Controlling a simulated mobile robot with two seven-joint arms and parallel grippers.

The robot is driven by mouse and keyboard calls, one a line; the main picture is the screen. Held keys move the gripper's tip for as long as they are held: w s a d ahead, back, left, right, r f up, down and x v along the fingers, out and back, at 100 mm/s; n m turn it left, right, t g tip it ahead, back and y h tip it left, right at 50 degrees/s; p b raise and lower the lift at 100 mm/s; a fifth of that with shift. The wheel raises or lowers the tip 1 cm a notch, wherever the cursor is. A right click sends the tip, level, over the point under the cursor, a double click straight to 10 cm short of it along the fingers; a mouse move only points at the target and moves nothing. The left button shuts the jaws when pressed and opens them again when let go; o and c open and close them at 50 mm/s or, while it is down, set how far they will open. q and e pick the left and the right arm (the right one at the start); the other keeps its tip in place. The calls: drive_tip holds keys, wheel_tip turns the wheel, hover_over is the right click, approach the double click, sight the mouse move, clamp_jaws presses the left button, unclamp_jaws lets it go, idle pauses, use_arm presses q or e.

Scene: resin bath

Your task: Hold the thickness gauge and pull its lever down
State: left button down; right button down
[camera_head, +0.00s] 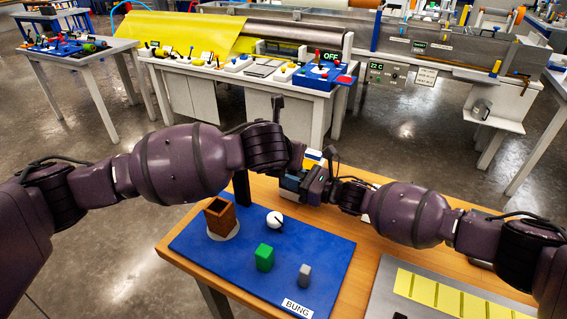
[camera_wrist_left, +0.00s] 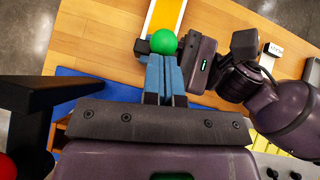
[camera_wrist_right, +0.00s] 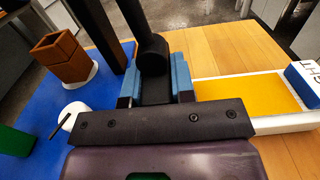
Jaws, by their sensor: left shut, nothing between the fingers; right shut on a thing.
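The thickness gauge appears as a black body (camera_wrist_right: 153,62) between the blue fingers of my right gripper (camera_wrist_right: 155,85), which is shut on it. In the head view my right gripper (camera_head: 313,188) is above the table beyond the blue mat, and the gauge is mostly hidden by the arms. In the left wrist view, my left gripper (camera_wrist_left: 165,70) has its blue fingers shut with nothing between them. A green ball (camera_wrist_left: 163,41) shows at their tips, beside my right gripper. I cannot tell whether they touch it or whether it is the lever's knob.
A yellow pad (camera_wrist_right: 247,95) lies beyond my right gripper. A tray with yellow strips (camera_head: 384,292) is at front right.

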use_arm(q)
drive_tip(key=w+g+y, duration=0.1)
drive_tip(key=g, duration=0.1)
drive_tip(key=w+d+r+g, duration=0.1)
drive_tip(key=g, duration=0.1)
drive_tip(key=shift+w+d+y, duration=0.1)
drive_tip(key=shift+w+y, duration=0.3)
drive_tip(key=w+g, duration=0.1)
drive_tip(key=g, duration=0.1)
drive_tip(key=shift+w+d+g+y, duration=0.3)
drive_tip(key=shift+w+d+y, duration=0.1)
drive_tip(key=shift+w+d, duration=0.1)
drive_tip(key=shift+w, duration=0.25)
drive_tip(key=shift+w+d, duration=0.1)
drive_tip(key=shift+w, duration=0.05)
drive_tip(key=shift+r, duration=0.1)
drive_tip(key=s+r, duration=0.2)
drive_tip(key=s, duration=0.1)
drive_tip(key=shift+s+a+r, duration=0.1)
drive_tip(key=shift+a, duration=0.25)
drive_tip(key=v, duration=1)
drive_tip(key=shift+w+d, duration=0.15)
drive_tip(key=shift+w, duration=0.25)
